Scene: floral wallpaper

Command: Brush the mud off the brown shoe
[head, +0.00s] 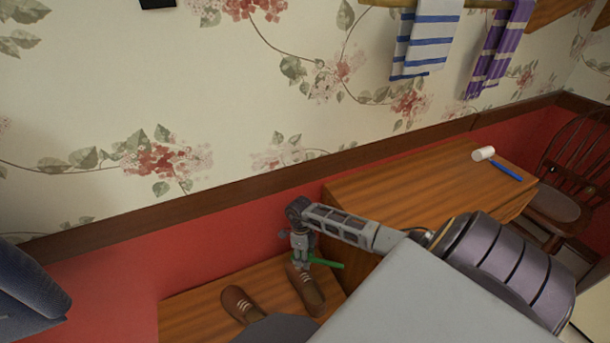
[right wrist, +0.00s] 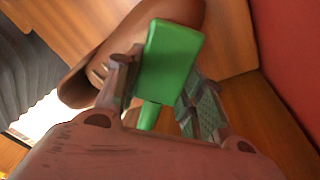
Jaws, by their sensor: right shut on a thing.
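Two brown shoes lie on the lower wooden surface in the head view, one at the left (head: 238,303) and one at the right (head: 307,290). My right gripper (head: 302,262) is over the right shoe, shut on a green brush (head: 328,263). In the right wrist view the brush (right wrist: 170,60) is between the fingers of the gripper (right wrist: 160,100), with a brown shoe (right wrist: 105,62) behind it. I cannot tell whether the brush touches the shoe. No mud can be made out. My left gripper is not in view.
A higher wooden top (head: 420,185) stands to the right, with a white and blue roller-like item (head: 505,169) on it. A wooden chair (head: 565,200) is at the far right. Striped towels (head: 425,45) hang above. The wall is close behind the shoes.

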